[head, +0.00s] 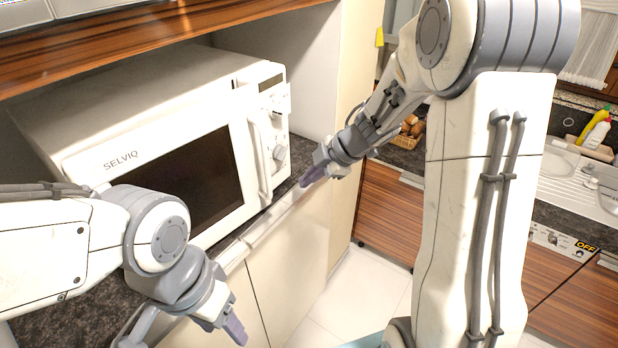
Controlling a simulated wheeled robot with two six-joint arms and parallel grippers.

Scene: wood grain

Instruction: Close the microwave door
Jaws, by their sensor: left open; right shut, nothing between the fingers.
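The white SELVIQ microwave (150,85) stands in a wooden-topped niche at the left of the head view. Its door (85,165), with a dark window and a vertical handle (259,160), lies across the front, flush or nearly so. I cannot tell whether a small gap is left. My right gripper (312,178) is shut and empty, a little to the right of the microwave's front corner and apart from the handle. My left gripper (222,327) is open and empty, low in front of the microwave. My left arm hides the door's lower left part.
A dark stone counter (60,325) runs under the microwave, with pale cabinet fronts (290,260) below. A tall pale panel (350,90) bounds the niche on the right. Wooden cabinets and a sink (570,175) with bottles are further right. Pale floor (355,290) is open between them.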

